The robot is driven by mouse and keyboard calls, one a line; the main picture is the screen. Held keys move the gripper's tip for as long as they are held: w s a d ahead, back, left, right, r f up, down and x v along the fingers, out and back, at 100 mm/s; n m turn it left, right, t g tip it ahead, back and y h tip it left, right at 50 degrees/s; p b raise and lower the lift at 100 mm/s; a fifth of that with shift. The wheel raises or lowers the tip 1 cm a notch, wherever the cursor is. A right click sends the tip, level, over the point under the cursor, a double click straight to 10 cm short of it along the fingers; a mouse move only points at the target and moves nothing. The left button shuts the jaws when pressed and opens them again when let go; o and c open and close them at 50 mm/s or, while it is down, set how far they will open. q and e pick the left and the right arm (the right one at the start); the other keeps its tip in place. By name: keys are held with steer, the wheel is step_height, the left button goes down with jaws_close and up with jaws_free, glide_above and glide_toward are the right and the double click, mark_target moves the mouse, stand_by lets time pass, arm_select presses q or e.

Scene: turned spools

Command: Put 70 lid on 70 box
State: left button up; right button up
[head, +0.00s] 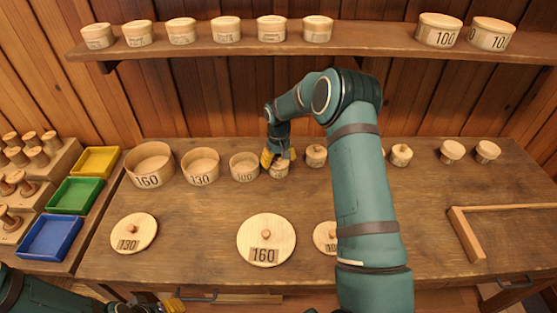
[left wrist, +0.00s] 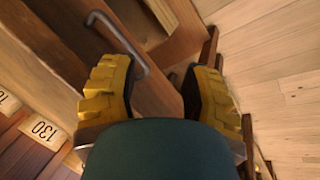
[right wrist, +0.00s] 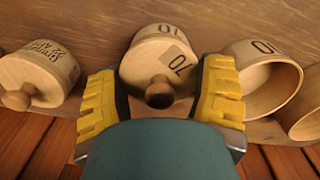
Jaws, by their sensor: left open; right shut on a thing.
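The 70 lid (right wrist: 182,62), a light wooden disc with a dark round knob and a "70" label, is between the fingers of my right gripper (head: 278,158). That gripper is shut on the lid. The 70 box (right wrist: 150,32), a small round wooden box, is directly under the lid; in the head view the box (head: 279,172) is partly hidden by the gripper. The lid covers the box's mouth; I cannot tell whether it sits flush. My left gripper (left wrist: 158,75) is open and empty, low at the table's front edge near a drawer handle.
The open 100 box (head: 244,167) stands just left of the 70 box, and a small knobbed box (head: 316,155) just right. Open 130 (head: 200,167) and 160 (head: 149,166) boxes stand farther left. The 160 lid (head: 266,241) and 130 lid (head: 134,233) lie in front.

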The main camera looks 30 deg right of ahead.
mark_target(279, 155)
stand_by(0.3)
steer(key=o, duration=0.9)
steer(key=shift+r, duration=0.2)
steer(key=shift+r, duration=0.35)
steer(key=shift+r+p, duration=0.15)
steer(key=shift+p, duration=0.2)
steer(key=shift+r+p, duration=1.85)
steer(key=shift+r, duration=1.65)
